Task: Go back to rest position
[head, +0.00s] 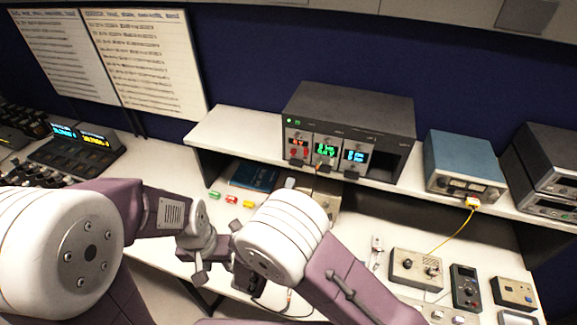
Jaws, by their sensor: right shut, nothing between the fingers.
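My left arm comes in from the left, and my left gripper (203,268) hangs over the front part of the white bench (150,254). Its fingers are small and partly overlapped by other arm parts, so its opening is unclear. My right arm comes in from the lower right and folds back to the left. My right gripper (252,284) is shut and empty, close beside the left one and partly hidden behind my white wrist joint. Both grippers are near the middle of the view, in front of the bench's shelf.
A dark rack instrument (345,112) with lit displays and a blue instrument (463,165) stand on the shelf (235,140). Small coloured parts (232,199) lie near the grippers. A beige box (415,268), a yellow cable (452,232) and a handheld meter (465,287) are at right.

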